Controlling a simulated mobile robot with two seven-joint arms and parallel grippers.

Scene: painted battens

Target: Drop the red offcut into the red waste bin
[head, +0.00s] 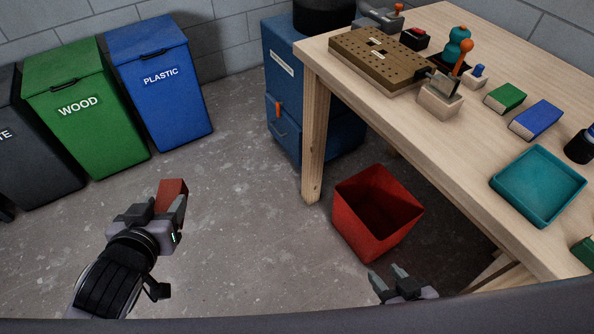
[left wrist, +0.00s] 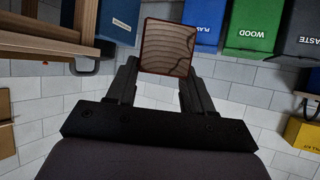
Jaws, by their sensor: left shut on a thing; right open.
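The red offcut (head: 171,194) is held between the fingers of my left gripper (head: 162,206), which is shut on it above the floor at the left. In the left wrist view the offcut (left wrist: 167,47) shows a bare wood-grain end face with a red edge, between the fingertips of the gripper (left wrist: 159,72). The red waste bin (head: 366,228) stands open on the floor beside the workbench, to the right of my left gripper and apart from it. What I see of its inside is dark. My right gripper (head: 391,280) is open and empty, just in front of the bin in the picture.
The workbench (head: 400,108) fills the right, with a teal tray (head: 538,187), a green block (head: 505,98) and a blue block (head: 536,120) on it. Green wood (head: 85,115) and blue plastic (head: 160,85) bins stand at the back left. Floor between offcut and red bin is clear.

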